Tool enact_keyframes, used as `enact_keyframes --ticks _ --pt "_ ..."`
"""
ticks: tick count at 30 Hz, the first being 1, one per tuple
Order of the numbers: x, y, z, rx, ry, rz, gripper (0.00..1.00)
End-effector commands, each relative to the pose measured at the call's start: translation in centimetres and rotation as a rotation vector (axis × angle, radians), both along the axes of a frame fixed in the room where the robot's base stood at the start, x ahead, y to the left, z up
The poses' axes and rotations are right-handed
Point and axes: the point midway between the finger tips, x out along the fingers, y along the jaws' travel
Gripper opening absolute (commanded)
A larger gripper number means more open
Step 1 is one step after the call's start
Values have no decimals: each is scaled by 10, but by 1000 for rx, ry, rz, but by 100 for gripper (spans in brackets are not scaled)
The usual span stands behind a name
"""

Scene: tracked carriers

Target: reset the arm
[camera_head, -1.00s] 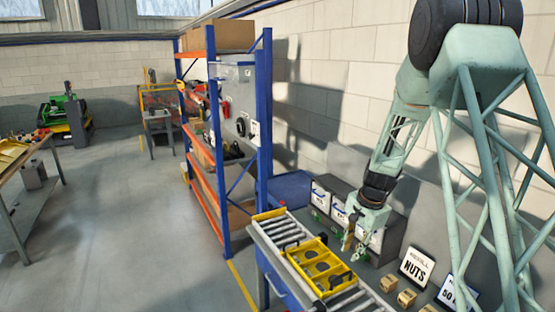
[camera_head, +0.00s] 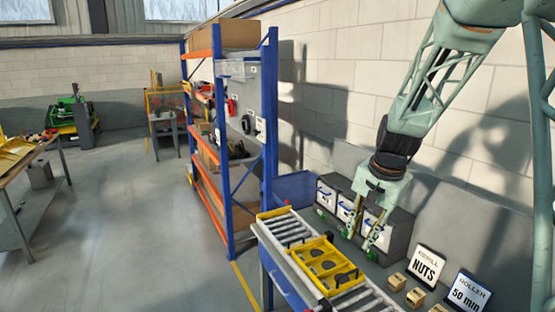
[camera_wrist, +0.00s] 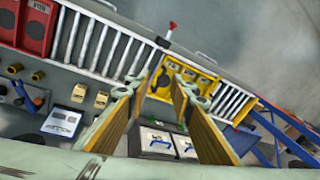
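My gripper (camera_head: 361,240) hangs down from my pale green arm at the right of the head view, in front of the white-fronted bins and to the right of the yellow carrier. Its two fingers are spread, with nothing between them. The wrist view also shows my gripper (camera_wrist: 157,90) open and empty, its fingers wide apart. The yellow carrier (camera_head: 337,288) sits on the roller conveyor (camera_head: 283,227), apart from the gripper. It shows beyond the fingers in the wrist view (camera_wrist: 203,80).
White-fronted bins (camera_head: 327,196) stand behind the conveyor. A NUTS sign (camera_head: 427,266), a ROLLER 50 mm sign (camera_head: 468,293) and small tan blocks (camera_head: 415,297) are at lower right. A blue-orange rack (camera_head: 222,160) stands left of the bins.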

Motion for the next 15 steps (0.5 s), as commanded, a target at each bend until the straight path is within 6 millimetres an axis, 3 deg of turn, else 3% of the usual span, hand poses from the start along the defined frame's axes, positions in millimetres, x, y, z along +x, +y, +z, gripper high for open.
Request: enact_keyframes --ticks 15 --pt "-73 17 43 -43 -35 144 21"
